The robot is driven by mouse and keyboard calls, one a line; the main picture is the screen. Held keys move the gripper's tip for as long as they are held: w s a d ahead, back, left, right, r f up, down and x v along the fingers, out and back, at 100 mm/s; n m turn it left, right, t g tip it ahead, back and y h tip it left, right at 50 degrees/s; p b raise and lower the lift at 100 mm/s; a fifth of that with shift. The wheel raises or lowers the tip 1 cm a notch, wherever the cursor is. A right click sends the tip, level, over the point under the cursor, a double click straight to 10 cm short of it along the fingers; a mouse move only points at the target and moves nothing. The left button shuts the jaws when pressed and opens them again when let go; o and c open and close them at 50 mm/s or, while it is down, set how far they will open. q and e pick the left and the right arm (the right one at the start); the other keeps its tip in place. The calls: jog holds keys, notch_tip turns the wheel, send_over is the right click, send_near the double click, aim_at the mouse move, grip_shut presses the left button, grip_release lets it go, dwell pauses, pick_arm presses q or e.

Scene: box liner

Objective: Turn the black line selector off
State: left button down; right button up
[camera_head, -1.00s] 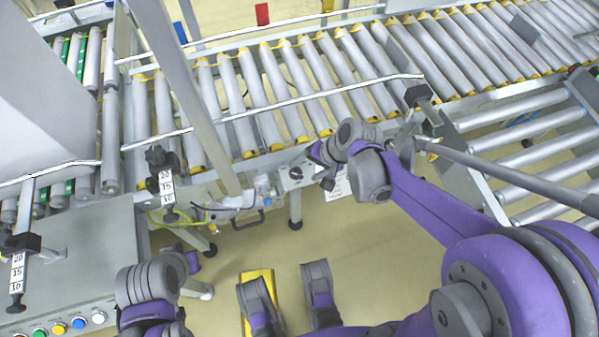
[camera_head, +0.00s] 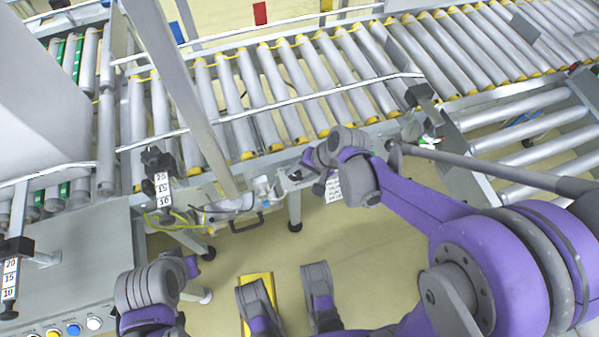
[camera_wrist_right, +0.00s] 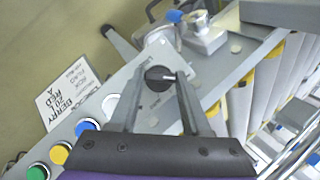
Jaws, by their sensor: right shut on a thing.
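The black line selector (camera_wrist_right: 158,78) is a round black knob with a white pointer mark, on a grey panel. In the right wrist view it sits between the fingertips of my right gripper (camera_wrist_right: 156,82), which is shut on it. In the head view my right gripper (camera_head: 308,172) is at the panel below the roller conveyor, and its wrist and hand largely hide the knob. My left arm (camera_head: 150,290) shows at the lower left of the head view, away from the panel. Its fingers cannot be made out.
White (camera_wrist_right: 111,106), blue (camera_wrist_right: 87,126), yellow (camera_wrist_right: 60,153) and green (camera_wrist_right: 38,171) buttons line the panel beside the knob. A printed label (camera_wrist_right: 75,98) stands beside them. The roller conveyor (camera_head: 290,95) runs behind the panel. A grey post (camera_head: 182,95) rises to the left.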

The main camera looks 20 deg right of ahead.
grip_shut()
jog(key=shift+m, duration=0.3)
jog(key=m, duration=0.1)
jog(key=m+t+y+b, duration=0.1)
jog(key=m, duration=0.1)
jog(key=shift+s+d+f, duration=0.1)
jog(key=shift+d+f, duration=0.05)
jog(key=shift+s+f+m+t+y+b, duration=0.1)
jog(key=shift+m+t+y+b, duration=0.35)
jog(key=shift+m+t, duration=0.45)
jog(key=shift+s+m+t+y+b, duration=0.1)
jog(key=shift+m+t+y+b, duration=0.35)
jog(key=shift+m, duration=0.75)
jog(key=o, duration=1.1)
grip_release()
